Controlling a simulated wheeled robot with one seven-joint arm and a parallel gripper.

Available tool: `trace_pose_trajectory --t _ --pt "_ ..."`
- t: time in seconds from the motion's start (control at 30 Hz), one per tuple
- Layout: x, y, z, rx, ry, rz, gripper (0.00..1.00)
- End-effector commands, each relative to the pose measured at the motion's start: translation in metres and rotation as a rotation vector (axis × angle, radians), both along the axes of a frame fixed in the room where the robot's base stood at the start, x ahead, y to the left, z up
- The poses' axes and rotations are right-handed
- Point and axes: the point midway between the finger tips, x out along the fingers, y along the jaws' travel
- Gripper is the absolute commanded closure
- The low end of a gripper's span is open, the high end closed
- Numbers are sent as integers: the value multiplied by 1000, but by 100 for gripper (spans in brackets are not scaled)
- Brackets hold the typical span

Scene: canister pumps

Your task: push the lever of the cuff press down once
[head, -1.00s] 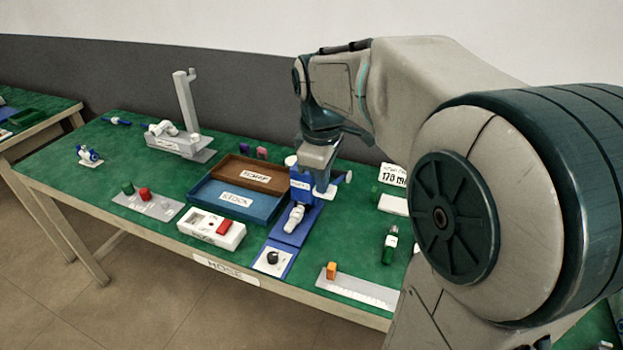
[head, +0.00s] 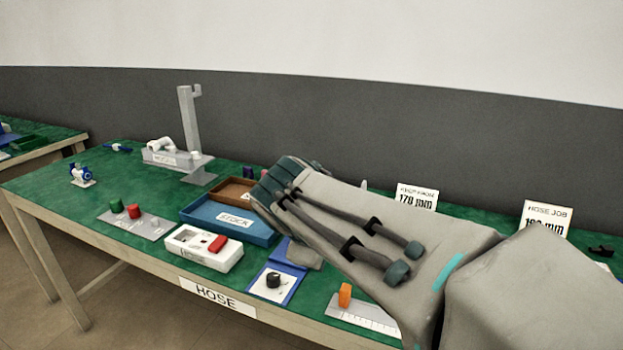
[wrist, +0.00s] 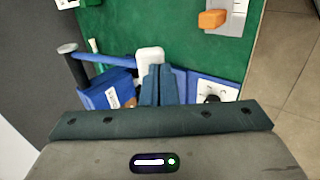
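The blue cuff press (wrist: 112,94) with a white label shows in the wrist view, left of my fingers.
A black knob (head: 273,280) sits at the base's front. The stock tray (head: 217,230), a white box with a red block (head: 190,249) and a grey stand (head: 188,120) are to the left. An orange block (head: 345,294) is to the right, on a ruler plate.

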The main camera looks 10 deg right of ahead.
Motion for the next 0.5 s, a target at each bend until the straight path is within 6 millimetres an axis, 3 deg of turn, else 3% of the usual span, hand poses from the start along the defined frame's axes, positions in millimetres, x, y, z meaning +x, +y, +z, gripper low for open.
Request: trace_pose_trajectory --t 0.03,0.2,0.5 --pt "0 3 -11 1 2 7 100" --pt "1 5 -25 2 4 16 100" --pt "3 2 -40 3 6 12 100"
